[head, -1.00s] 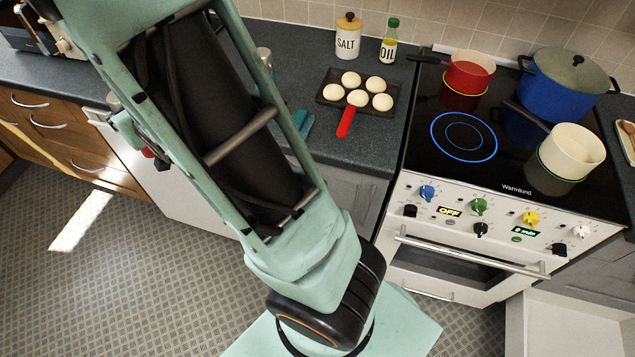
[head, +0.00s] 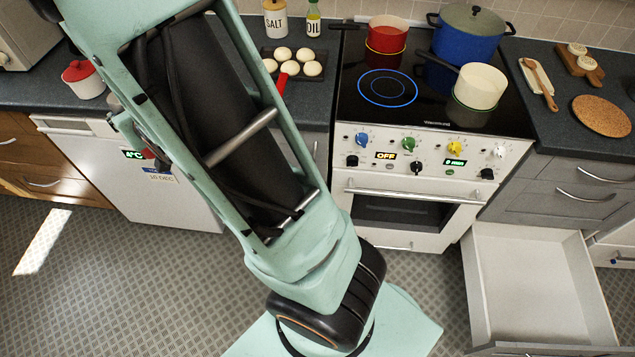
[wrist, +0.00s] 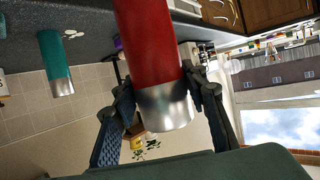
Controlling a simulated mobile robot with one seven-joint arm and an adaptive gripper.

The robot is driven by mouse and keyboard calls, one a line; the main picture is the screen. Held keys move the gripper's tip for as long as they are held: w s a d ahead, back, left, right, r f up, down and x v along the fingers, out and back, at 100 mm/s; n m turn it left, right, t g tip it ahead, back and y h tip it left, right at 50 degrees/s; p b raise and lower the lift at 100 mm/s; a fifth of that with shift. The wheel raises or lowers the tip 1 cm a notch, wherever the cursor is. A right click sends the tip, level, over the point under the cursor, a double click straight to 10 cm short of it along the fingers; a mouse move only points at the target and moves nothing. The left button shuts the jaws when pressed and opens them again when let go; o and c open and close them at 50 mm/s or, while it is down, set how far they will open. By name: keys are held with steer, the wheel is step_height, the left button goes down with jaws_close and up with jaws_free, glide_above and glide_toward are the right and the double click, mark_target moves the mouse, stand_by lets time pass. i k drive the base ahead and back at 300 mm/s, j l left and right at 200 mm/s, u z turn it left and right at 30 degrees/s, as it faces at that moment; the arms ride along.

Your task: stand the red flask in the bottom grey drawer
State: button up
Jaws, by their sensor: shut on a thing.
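The red flask (wrist: 150,42) is between the fingers of my gripper (wrist: 160,88) in the wrist view, which looks inverted. Its silver end (wrist: 163,106) points down in the picture, and its other end is cut off by the top edge. My gripper is shut on it. The open grey drawer (head: 525,270) is pulled out at the lower right in the head view, below a shut grey drawer (head: 580,196). Its pale inside looks empty. Its front is partly cut off by the picture's bottom edge.
The stove (head: 428,190) stands left of the open drawer, with pots on top. A teal flask (wrist: 55,62) shows in the wrist view. A wooden spoon (head: 540,85) and cork mat (head: 601,116) lie on the right counter. Floor (head: 425,275) shows clear before the stove.

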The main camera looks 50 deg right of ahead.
mark_target(500, 307)
steer(key=k+z, duration=0.4)
steer(key=k, duration=0.2)
steer(key=k+l+z, duration=0.2)
steer(key=z, duration=0.15)
steer(key=k+l+z, duration=0.15)
steer(key=z, duration=0.25)
steer(key=k+l+z, duration=0.1)
steer(key=l+z, duration=0.8)
